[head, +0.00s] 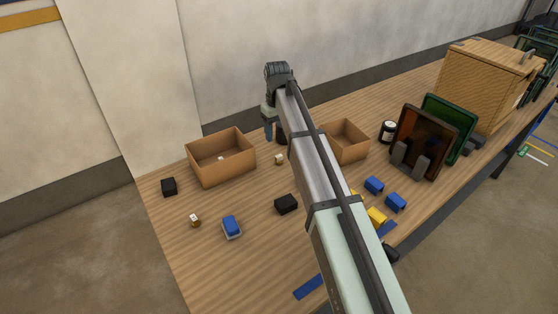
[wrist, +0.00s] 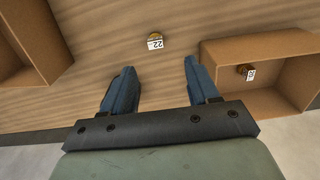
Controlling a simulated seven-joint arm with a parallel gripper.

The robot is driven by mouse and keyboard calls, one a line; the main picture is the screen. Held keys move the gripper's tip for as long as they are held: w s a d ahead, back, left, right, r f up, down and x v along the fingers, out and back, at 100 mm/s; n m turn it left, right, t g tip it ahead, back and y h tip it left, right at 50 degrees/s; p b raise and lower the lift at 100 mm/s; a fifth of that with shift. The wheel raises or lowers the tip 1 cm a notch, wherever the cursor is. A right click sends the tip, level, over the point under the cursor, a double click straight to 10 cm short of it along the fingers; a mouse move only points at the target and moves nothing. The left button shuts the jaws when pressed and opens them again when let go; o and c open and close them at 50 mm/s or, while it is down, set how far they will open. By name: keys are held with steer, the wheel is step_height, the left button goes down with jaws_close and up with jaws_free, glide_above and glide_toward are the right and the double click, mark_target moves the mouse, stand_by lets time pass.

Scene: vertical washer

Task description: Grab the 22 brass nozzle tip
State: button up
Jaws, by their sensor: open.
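The brass nozzle tip tagged 22 (wrist: 155,39) lies on the wooden table in the wrist view, its white label beside the brass. In the head view it is the small piece (head: 279,159) between the two cardboard boxes, its number too small to read there. My gripper (wrist: 160,66) is open and empty, its two blue fingers apart. The nozzle shows past the fingertips, between their lines, and is not touched. In the head view my gripper (head: 269,131) hangs above the table near the wall side, behind the nozzle.
The left open box (head: 235,169) holds another tagged nozzle (wrist: 246,71). A second box (head: 348,148) stands right of my arm. A third tagged nozzle (head: 195,220), black blocks (head: 286,204) and a blue block in a tray (head: 231,227) lie nearer the front.

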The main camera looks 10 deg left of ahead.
glide_above(279, 156)
steer(key=f, duration=0.6)
steer(key=shift+s+a+f, duration=0.2)
steer(key=shift+s+f, duration=0.15)
steer(key=shift+w+d+f, duration=0.1)
steer(key=shift+w+f, duration=0.1)
steer(key=shift+f, duration=1.15)
steer(key=shift+w+d+f, duration=0.1)
steer(key=shift+w+f, duration=0.05)
steer(key=shift+f, duration=1.15)
steer(key=shift+c, duration=0.4)
jaws_close()
